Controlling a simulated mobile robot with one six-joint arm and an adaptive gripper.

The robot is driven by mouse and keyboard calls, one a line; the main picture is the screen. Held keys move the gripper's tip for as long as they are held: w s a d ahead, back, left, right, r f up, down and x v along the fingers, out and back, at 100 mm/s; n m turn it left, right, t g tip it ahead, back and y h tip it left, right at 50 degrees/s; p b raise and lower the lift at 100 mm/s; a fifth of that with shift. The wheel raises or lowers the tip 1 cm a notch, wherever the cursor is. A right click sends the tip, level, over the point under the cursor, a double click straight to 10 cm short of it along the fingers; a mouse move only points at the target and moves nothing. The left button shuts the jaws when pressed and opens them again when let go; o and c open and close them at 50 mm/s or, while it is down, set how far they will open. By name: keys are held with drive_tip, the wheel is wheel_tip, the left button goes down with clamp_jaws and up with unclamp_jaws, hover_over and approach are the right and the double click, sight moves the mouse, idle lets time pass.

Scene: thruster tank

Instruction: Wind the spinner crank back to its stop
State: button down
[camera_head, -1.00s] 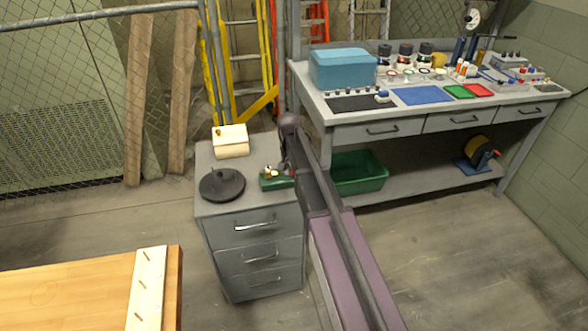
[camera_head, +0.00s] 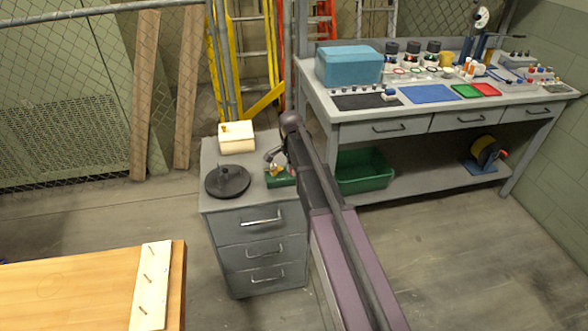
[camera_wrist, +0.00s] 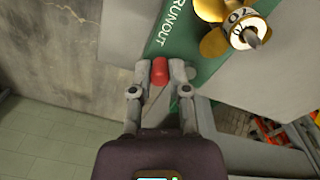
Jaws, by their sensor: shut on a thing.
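The spinner is a green base (camera_head: 281,179) on top of the grey drawer cabinet, with a small brass part (camera_head: 277,170) on it. In the wrist view the green base (camera_wrist: 180,38) bears the word RUNOUT, and a brass propeller (camera_wrist: 236,22) marked 02 with a pointed hub is at upper right. My gripper (camera_wrist: 160,72) is shut on the red crank knob (camera_wrist: 160,70), one finger on each side. A thin rod shows just below the knob; most of the crank is hidden. In the head view my gripper (camera_head: 271,157) is above the back of the base.
On the cabinet (camera_head: 255,228), a dark round stand (camera_head: 228,181) is left of the spinner and a cream box (camera_head: 237,137) is behind it. A workbench (camera_head: 435,125) with a green bin (camera_head: 362,172) beneath stands to the right.

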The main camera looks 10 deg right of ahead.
idle(0.3)
drive_tip(key=c, duration=0.6)
unclamp_jaws()
drive_tip(key=shift+r, duration=0.15)
